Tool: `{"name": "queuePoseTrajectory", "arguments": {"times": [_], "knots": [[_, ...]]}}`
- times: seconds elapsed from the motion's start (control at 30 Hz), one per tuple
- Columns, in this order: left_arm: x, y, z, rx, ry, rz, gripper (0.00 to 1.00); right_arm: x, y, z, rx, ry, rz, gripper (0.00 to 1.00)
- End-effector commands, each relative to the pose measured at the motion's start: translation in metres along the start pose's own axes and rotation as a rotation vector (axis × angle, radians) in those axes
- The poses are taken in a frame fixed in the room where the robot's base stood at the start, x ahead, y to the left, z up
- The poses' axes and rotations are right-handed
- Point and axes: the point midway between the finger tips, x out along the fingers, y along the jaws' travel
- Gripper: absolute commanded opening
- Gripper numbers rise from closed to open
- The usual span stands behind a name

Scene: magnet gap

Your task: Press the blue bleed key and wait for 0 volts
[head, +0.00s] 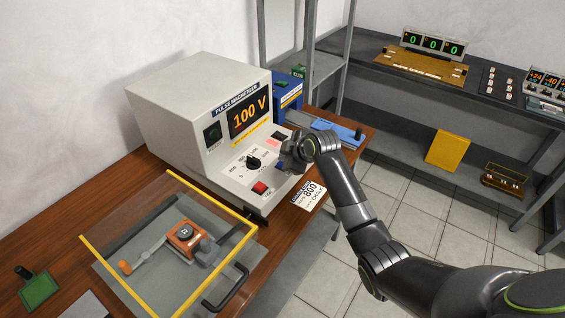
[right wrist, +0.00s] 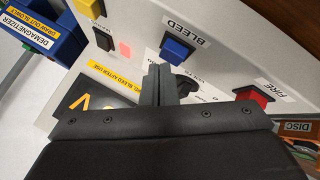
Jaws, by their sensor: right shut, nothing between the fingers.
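The pulse magnetizer (head: 190,110) is a pale grey box on the wooden bench. Its display (head: 249,117) reads 100 V in orange. The blue bleed key (right wrist: 177,48) shows in the right wrist view beside its BLEED label; in the head view my right gripper largely hides it. My right gripper (head: 287,160) is shut and empty, at the sloped front panel. In the right wrist view its fingertips (right wrist: 159,72) lie close beside the blue key; I cannot tell whether they touch it. My left gripper is not in view.
A red fire key (head: 260,187) and a black knob (head: 253,162) sit on the same panel. A blue demagnetizer (head: 287,92) stands behind. A clear yellow-edged cover (head: 125,265) over a fixture is in front.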

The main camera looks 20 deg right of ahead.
Motion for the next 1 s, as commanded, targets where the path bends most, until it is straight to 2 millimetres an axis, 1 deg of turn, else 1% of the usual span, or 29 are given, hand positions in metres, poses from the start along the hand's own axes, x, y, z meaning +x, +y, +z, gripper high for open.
{"name": "queuePoseTrajectory", "arguments": {"times": [1.0], "knots": [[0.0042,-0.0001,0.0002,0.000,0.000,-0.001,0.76,0.0077,-0.0059,0.0058,0.001,-0.001,-0.001,0.00]]}}
